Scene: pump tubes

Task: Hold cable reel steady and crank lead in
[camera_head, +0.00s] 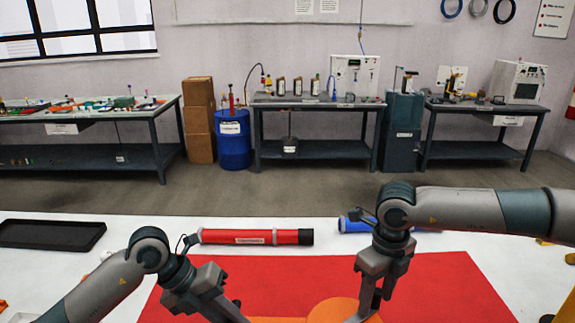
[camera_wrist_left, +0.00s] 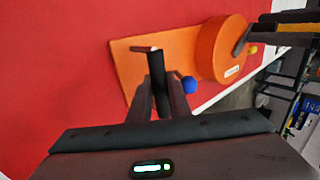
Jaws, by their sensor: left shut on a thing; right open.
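The cable reel is a round orange drum (camera_head: 338,309), which also shows in the left wrist view (camera_wrist_left: 220,50), beside an orange base plate (camera_wrist_left: 128,62). My left gripper (camera_wrist_left: 163,88) is shut on a dark upright bar (camera_wrist_left: 157,66) over the plate. In the head view its tips are cut off by the lower edge. My right gripper (camera_head: 368,305) is open, pointing down at the drum; whether it touches the drum is unclear.
The reel set lies on a red mat (camera_head: 440,285) on a white table (camera_head: 500,262). Behind it lie a red tube (camera_head: 225,236) and a blue tube (camera_head: 352,224), the latter partly hidden by my right arm. A black tray (camera_head: 50,235) lies at left.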

